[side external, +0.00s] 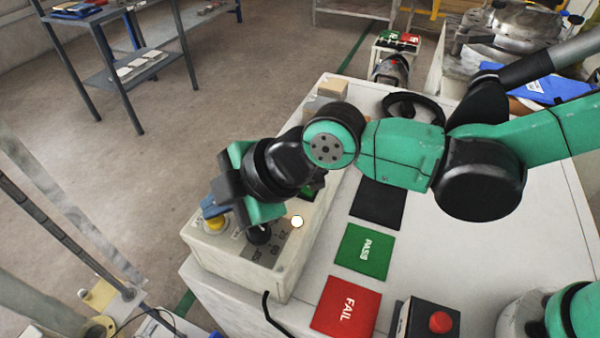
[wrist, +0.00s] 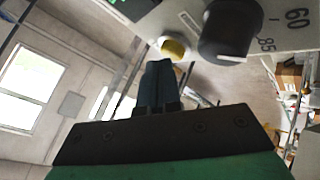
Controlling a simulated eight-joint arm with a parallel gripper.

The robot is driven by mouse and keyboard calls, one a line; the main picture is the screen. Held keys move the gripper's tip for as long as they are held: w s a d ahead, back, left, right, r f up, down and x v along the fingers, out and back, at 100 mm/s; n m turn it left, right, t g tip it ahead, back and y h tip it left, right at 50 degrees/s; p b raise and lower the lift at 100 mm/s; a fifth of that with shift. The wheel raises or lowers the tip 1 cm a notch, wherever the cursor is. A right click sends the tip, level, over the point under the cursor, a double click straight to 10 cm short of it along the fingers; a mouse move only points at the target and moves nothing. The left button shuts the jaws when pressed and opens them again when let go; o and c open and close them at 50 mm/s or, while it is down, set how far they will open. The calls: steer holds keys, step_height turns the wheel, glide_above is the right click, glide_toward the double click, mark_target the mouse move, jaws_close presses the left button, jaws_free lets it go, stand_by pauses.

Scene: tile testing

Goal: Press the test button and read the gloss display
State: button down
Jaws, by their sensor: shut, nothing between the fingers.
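The gloss tester is a beige box (side external: 235,262) at the left end of the white bench. Its yellow button (side external: 216,225) also shows in the wrist view (wrist: 174,47). A black knob (side external: 258,235) stands beside the button; it is large in the wrist view (wrist: 228,30), with printed 60 and 85 marks. A green-lit display (side external: 310,193) is mostly hidden behind my gripper; no reading is legible. My gripper (side external: 211,207) is shut and empty, its blue fingertips right by the yellow button. The fingertips also show in the wrist view (wrist: 157,70). I cannot tell whether they touch the button.
A round pale lamp (side external: 297,222) sits on the box top. A black tile (side external: 377,204), a green PASS pad (side external: 363,251) and a red FAIL pad (side external: 346,306) lie on the bench. A red button box (side external: 433,323) stands at the front. A cable runs from the tester.

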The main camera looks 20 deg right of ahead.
mark_target(223, 217)
steer(key=shift+r, duration=0.65)
steer(key=shift+r, duration=0.1)
steer(key=shift+r, duration=2.4)
steer(key=w+d+m+t+h, duration=0.25)
steer(key=d+m, duration=0.55)
steer(key=d, duration=0.7)
steer(key=s+d+f+m+h, duration=0.1)
steer(key=s+d+m+h, duration=0.1)
steer(key=d+m, duration=0.4)
steer(key=s+d+f+m+h, duration=0.2)
steer(key=d+m, duration=0.4)
steer(key=d, duration=0.5)
steer(key=shift+s+d+f+g+h, duration=0.2)
steer(key=shift+s+f+g+h, duration=0.15)
steer(key=shift+s+h, duration=0.2)
